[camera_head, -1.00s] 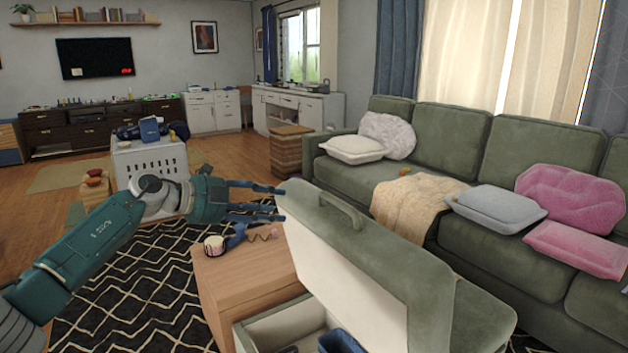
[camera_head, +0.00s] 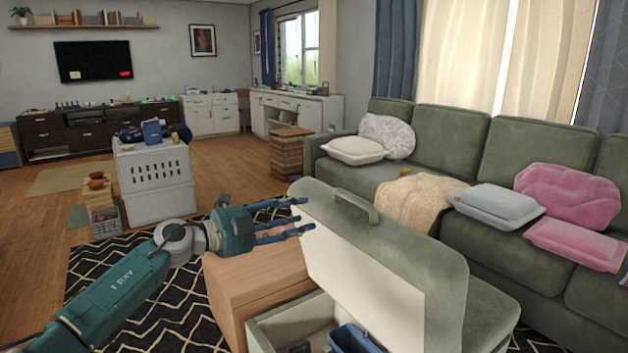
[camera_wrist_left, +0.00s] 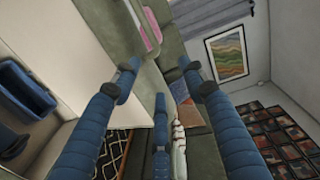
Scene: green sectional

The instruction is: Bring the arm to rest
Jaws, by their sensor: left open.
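My left arm comes in from the left in the head view. Its teal gripper (camera_head: 300,220) is open and empty, with blue fingers pointing right, close to the raised lid of the green storage ottoman (camera_head: 350,222). In the left wrist view the fingers (camera_wrist_left: 165,85) are spread with nothing between them. The ottoman stands open, its pale lid lining (camera_wrist_left: 62,45) beside the fingers. A blue bin (camera_head: 352,340) sits inside the ottoman and also shows in the left wrist view (camera_wrist_left: 25,90). My right gripper is not in view.
A wooden side table (camera_head: 250,285) is below the gripper. The green sofa (camera_head: 440,140) with pillows and a beige throw (camera_head: 412,200) lies to the right. A white crate (camera_head: 155,180) stands behind on the left. Wooden floor is open beyond it.

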